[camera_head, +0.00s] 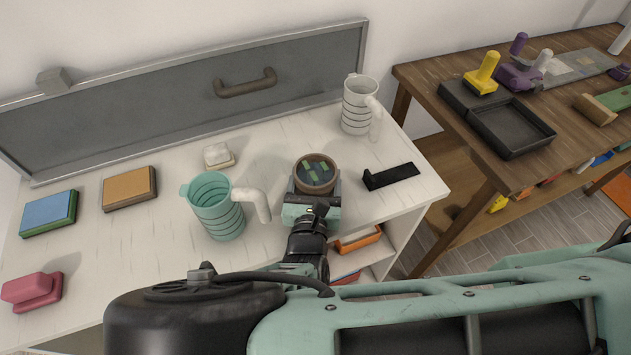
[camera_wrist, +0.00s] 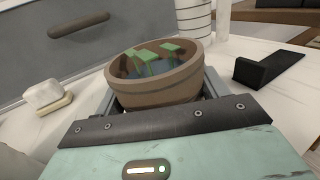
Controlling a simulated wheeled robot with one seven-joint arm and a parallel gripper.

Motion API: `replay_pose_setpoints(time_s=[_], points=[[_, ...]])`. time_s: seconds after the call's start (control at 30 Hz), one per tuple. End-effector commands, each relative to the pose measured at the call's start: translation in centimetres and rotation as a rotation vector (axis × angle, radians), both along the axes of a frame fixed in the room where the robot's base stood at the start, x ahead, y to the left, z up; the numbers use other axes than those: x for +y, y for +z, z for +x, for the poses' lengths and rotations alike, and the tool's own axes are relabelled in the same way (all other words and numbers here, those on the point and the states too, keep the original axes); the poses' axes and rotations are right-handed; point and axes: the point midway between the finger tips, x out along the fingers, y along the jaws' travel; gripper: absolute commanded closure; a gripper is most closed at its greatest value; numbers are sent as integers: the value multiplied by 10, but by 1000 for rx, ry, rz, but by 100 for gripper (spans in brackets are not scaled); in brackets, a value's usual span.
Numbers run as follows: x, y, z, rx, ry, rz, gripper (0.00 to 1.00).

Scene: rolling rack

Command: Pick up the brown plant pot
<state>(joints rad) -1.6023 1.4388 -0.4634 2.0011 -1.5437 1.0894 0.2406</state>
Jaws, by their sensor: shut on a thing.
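The brown plant pot (camera_head: 316,172) is a small round pot with green pieces and something dark bluish inside. It stands upright between the fingers of my gripper (camera_head: 315,187), over the white tabletop. In the wrist view the pot (camera_wrist: 155,80) fills the middle, with its rim and front wall showing. My gripper (camera_wrist: 160,98) is shut on it, with grey finger parts on both sides. The pot's underside is hidden, so I cannot tell whether it touches the tabletop.
A teal pitcher (camera_head: 216,205) stands close to the left of my gripper, its pale handle towards it. A white ringed pitcher (camera_head: 356,106) is behind right, and a black bracket (camera_head: 392,175) lies to the right. A white block (camera_head: 217,155) and a brown-topped block (camera_head: 129,188) lie left.

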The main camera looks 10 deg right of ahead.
Motion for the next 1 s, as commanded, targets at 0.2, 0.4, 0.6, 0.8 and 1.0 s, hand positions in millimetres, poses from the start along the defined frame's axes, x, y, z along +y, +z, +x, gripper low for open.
replay_pose_setpoints(time_s=[0.2, 0.4, 0.6, 0.8, 1.0], points=[[0, 17, 0, -2, 0, 1, 59], [0, 47, 0, -2, 0, 1, 59], [0, 81, 0, -2, 0, 1, 59], [0, 100, 0, -1, 0, 0, 59], [0, 100, 0, -1, 0, 0, 59]])
